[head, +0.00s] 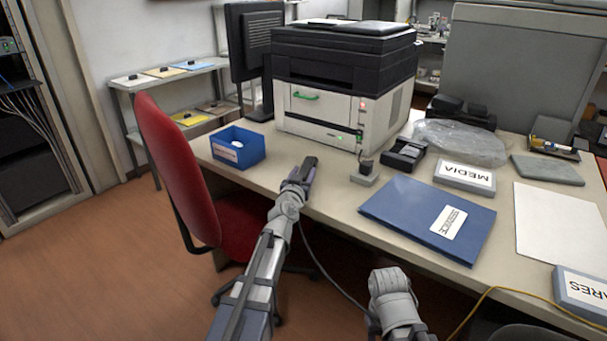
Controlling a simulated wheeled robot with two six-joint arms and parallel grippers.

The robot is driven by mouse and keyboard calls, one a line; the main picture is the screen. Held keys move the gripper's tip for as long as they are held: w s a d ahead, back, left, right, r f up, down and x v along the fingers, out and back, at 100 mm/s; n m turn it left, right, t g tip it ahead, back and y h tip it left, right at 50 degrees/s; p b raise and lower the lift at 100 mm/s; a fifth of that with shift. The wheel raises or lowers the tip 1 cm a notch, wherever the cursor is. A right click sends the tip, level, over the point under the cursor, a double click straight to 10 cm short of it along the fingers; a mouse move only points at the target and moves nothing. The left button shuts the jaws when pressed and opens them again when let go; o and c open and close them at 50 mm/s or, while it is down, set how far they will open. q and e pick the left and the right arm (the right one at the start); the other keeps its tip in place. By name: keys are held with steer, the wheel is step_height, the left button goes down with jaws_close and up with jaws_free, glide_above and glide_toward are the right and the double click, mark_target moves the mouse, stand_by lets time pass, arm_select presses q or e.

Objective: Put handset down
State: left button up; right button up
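My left gripper (300,176) is over the front edge of the desk, in front of the printer. It appears shut on a dark, elongated handset (308,163), which points up and away from me. The fingers are small here, and the handset's underside is hidden, so I cannot tell whether it touches the desk. A small light-grey base with a dark upright part (365,174) stands on the desk to the right of the gripper. A black cradle-like device (405,153) is further right.
The printer (340,125) stands behind the gripper, with a blue bin (237,150) to its left. A blue folder (430,217) and a MEDIA box (465,177) lie right. A red chair (170,165) stands left. A dark cable (325,268) hangs before the desk.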

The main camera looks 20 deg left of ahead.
arm_select(q)
steer(key=shift+o, duration=1.2)
steer(key=shift+r, duration=0.1)
steer(key=shift+s+r+p, duration=0.15)
steer(key=shift+s+p, duration=0.05)
steer(key=shift+p, duration=0.1)
steer(key=s, duration=1.1)
steer(key=shift+s+d+r, duration=0.25)
steer(key=shift+s+d, duration=0.05)
